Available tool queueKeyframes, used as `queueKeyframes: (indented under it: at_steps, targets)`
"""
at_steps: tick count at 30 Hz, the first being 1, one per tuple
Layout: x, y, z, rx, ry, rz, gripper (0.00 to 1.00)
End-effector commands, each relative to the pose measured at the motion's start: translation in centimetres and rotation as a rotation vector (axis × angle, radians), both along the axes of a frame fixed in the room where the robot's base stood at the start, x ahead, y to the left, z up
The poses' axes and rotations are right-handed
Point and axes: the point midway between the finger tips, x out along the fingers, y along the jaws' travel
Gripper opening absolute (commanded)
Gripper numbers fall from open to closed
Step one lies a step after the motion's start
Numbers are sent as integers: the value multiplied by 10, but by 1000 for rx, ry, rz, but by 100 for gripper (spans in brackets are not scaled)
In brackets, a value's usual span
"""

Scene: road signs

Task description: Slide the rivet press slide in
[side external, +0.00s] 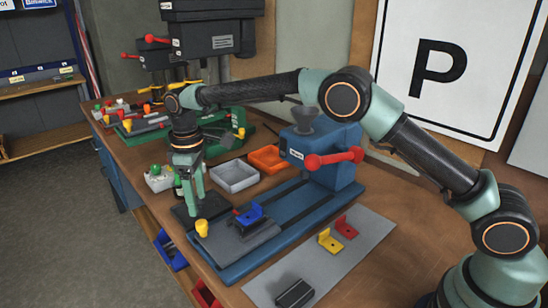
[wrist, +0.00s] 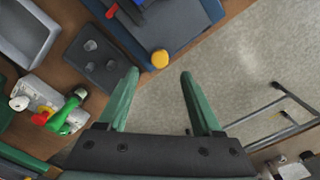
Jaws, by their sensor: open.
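The blue rivet press (side external: 330,158) with a red-knobbed handle stands at the back of a long blue base (side external: 290,222). The dark grey slide (side external: 243,240) sits near the front end of this base, apart from the press head, carrying a blue bracket (side external: 250,213). A yellow knob (side external: 202,229) is at its front end. My gripper (side external: 198,208) is open, pointing down beside the knob. In the wrist view the yellow knob (wrist: 159,59) lies just beyond and between the open fingertips of my gripper (wrist: 159,76). Nothing is between the fingers.
A dark plate with round sockets (wrist: 103,65) lies beside the base. Grey (side external: 234,176) and orange (side external: 268,158) trays stand behind. A grey mat (side external: 335,262) at right bears yellow and red brackets and a black block. The bench's front edge is close to the knob.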

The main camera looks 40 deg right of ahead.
Motion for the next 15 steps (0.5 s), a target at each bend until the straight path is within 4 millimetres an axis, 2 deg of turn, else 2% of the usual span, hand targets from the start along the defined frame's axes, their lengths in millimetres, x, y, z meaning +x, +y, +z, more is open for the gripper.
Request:
queueKeyframes:
  at_steps: [3, 7, 15]
  targets:
    - [-1, -1, -25, -1, 4, -1, 67]
    - [0, 0, -45, -1, 2, -1, 67]
    - [0, 0, -66, 1, -1, -1, 67]
